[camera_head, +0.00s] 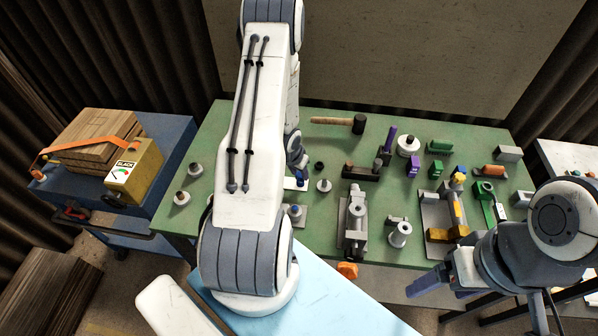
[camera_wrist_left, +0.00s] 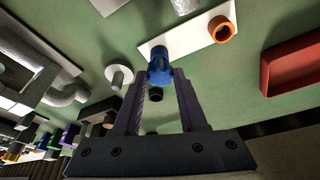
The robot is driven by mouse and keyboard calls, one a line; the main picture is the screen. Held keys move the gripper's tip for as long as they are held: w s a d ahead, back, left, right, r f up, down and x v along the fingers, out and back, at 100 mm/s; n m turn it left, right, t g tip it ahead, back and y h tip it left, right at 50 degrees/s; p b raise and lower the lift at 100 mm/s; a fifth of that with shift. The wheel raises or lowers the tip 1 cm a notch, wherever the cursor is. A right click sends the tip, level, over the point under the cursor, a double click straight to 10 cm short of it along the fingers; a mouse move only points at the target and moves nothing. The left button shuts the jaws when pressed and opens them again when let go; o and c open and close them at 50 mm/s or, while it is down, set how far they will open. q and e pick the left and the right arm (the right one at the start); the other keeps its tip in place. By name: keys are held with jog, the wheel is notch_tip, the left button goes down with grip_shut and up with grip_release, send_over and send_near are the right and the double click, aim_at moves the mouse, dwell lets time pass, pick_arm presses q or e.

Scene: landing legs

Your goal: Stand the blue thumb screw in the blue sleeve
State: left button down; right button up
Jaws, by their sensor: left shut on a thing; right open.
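In the left wrist view, the fingers of my left gripper (camera_wrist_left: 162,88) are closed in on a dark-ended blue piece, which I take to be the blue thumb screw (camera_wrist_left: 155,94). Just beyond the fingertips, a blue round part, apparently the blue sleeve (camera_wrist_left: 160,64), stands on a white plate (camera_wrist_left: 195,38). Screw and sleeve overlap in this view, so I cannot tell whether they touch or how deep the screw sits. In the head view my left arm hides most of this spot; only a bit of the white plate (camera_head: 289,184) shows. My right gripper (camera_head: 440,288) is open and empty at the table's front right.
An orange sleeve (camera_wrist_left: 222,30) stands on the same plate. A pale round knob (camera_head: 323,185) is close by, and a red tray (camera_wrist_left: 295,65) shows in the wrist view. Clamps, a mallet (camera_head: 340,122) and several small blocks crowd the green table (camera_head: 250,118) to the right.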

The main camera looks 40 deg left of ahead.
pick_arm(q)
jog(key=shift+f+b, duration=0.55)
jog(key=shift+f, duration=0.15)
jog(key=shift+c, duration=1.9)
grip_release()
jog(key=shift+r, duration=0.3)
jog(key=p+v, duration=0.2)
jog(key=v, duration=0.8)
jog(key=shift+f, duration=0.1)
